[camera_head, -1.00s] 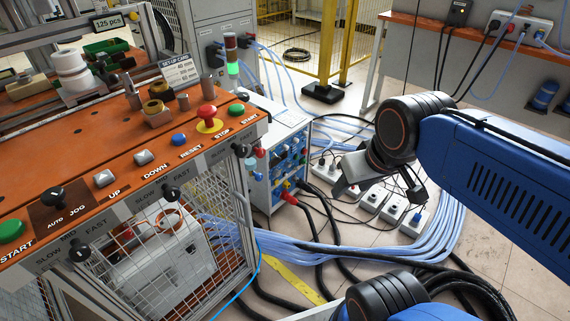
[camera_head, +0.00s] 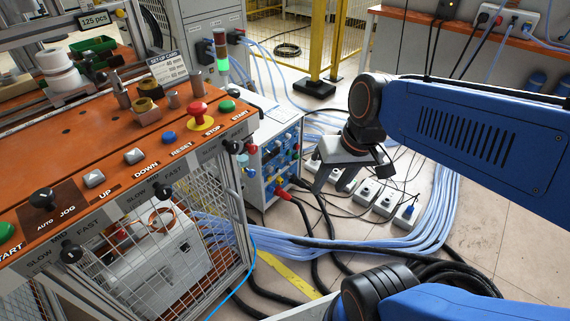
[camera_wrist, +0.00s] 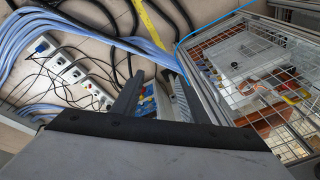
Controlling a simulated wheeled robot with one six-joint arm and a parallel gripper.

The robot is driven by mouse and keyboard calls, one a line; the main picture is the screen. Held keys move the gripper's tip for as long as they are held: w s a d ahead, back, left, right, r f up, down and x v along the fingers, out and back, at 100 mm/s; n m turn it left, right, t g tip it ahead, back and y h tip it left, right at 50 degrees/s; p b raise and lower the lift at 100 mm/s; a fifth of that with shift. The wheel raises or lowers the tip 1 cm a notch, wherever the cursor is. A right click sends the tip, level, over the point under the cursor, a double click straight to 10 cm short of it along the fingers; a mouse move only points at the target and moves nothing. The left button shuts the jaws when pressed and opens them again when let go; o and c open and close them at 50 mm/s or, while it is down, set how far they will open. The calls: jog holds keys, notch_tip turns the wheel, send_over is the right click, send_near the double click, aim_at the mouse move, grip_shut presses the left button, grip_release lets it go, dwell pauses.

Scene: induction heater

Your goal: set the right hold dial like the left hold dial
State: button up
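The heater unit (camera_head: 272,162) is a pale box with a blue front panel, standing on the floor beyond the workbench. Its front has several small blue, red and pale knobs or sockets. They are too small to read, and I cannot tell which are the hold dials or where they point. My gripper (camera_head: 327,178) is to the right of this panel, apart from it and pointing down. In the wrist view my gripper (camera_wrist: 160,84) shows two dark fingers spread apart with nothing held. Part of the blue panel (camera_wrist: 147,100) shows between the fingers, farther off.
The orange workbench (camera_head: 60,190) carries buttons and black SLOW/FAST knobs (camera_head: 72,252) along its front edge. A wire-mesh guard (camera_head: 215,245) is below. Power strips (camera_head: 372,195), black hoses and a pale-blue cable bundle (camera_head: 400,235) cover the floor near my gripper.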

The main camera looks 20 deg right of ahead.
aim_at(283, 161)
jog(key=w+a+f+m+g+y, duration=0.1)
jog(key=w+a+f+m+y, duration=0.1)
jog(key=w+f+m+y, duration=0.3)
jog(key=w+a+f+m+g+y, duration=0.1)
jog(key=w+a+m+y, duration=0.1)
jog(key=w, duration=0.5)
jog(key=w+a+f+m+g+y, duration=0.1)
jog(key=w+a+f+m+y, duration=0.2)
jog(key=w, duration=0.4)
jog(key=w+d+f+m+t+y, duration=0.4)
jog(key=w+d+f+m+t, duration=0.3)
jog(key=w+f, duration=0.45)
jog(key=w+d+f+m+t+h, duration=0.35)
jog(key=d+f+m, duration=0.4)
jog(key=f, duration=0.25)
jog(key=w+d+f+m+t+h, duration=0.25)
jog(key=d+f+m+t, duration=0.3)
jog(key=d+f, duration=0.45)
jog(key=x, duration=1.2)
jog(key=f+x, duration=0.1)
jog(key=x, duration=0.5)
jog(key=shift+a+f, duration=0.1)
jog(key=shift+a, duration=0.25)
jog(key=shift+c, duration=0.4)
grip_shut()
